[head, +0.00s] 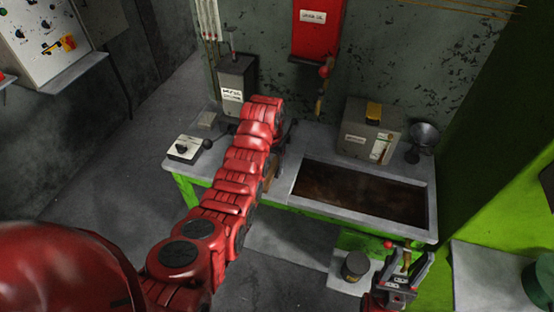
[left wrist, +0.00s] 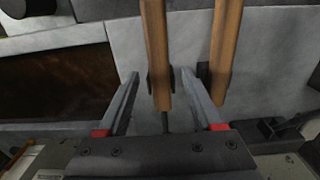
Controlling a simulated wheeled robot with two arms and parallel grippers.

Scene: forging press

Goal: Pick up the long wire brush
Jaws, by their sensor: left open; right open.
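In the left wrist view two wooden handles hang side by side against the light grey surface. One wooden handle (left wrist: 155,50) lies between the spread fingers of my left gripper (left wrist: 160,77), with a thin dark rod below its end. The second wooden handle (left wrist: 227,50) is to the right, outside the fingers. Brush bristles are not visible, so I cannot tell which handle is the long wire brush. My right gripper (head: 407,265) is low at the right, open and apart from the bench.
The green-framed bench (head: 285,188) holds a dark sunken trough (head: 355,192). A grey box with a yellow top (head: 368,132), a metal funnel-like cup (head: 424,134) and a small switch box (head: 187,149) stand around it. A red box (head: 318,30) hangs on the wall.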

